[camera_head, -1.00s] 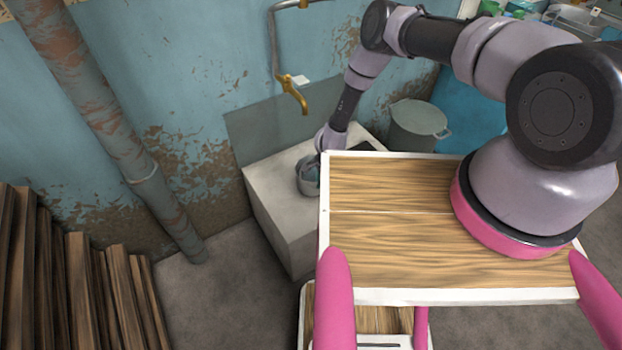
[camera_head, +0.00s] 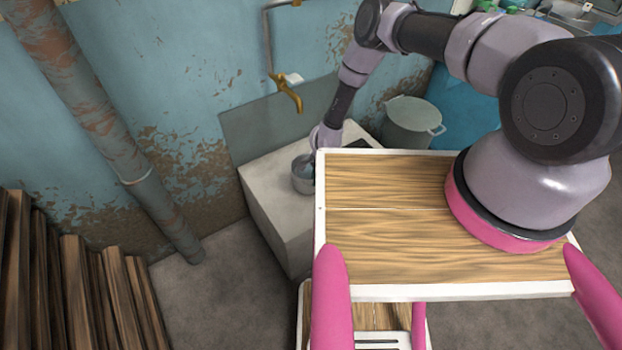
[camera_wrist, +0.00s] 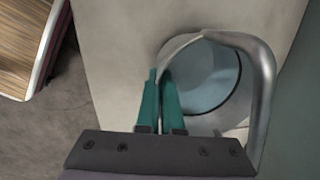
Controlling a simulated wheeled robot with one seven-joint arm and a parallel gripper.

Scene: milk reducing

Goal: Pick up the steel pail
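The steel pail (camera_head: 302,180) stands on the pale stone block by the wall, partly hidden by my wrist. In the wrist view, I look down into the round pail (camera_wrist: 205,85), and its grey handle (camera_wrist: 262,75) arches up towards the camera. My gripper (camera_wrist: 160,75) has its two teal fingers close together at the left part of the handle. The handle passes in between the fingertips, and the fingers look shut on it. In the head view, my gripper (camera_head: 312,165) is small and mostly hidden, and I cannot see its fingers there.
The stone block (camera_head: 275,205) stands against the peeling blue wall, below a brass tap (camera_head: 288,92). A larger grey bin (camera_head: 410,122) is to the right of the block. Upright wooden planks (camera_head: 75,285) and a rusty pipe (camera_head: 120,150) are on the left. Bare floor lies between.

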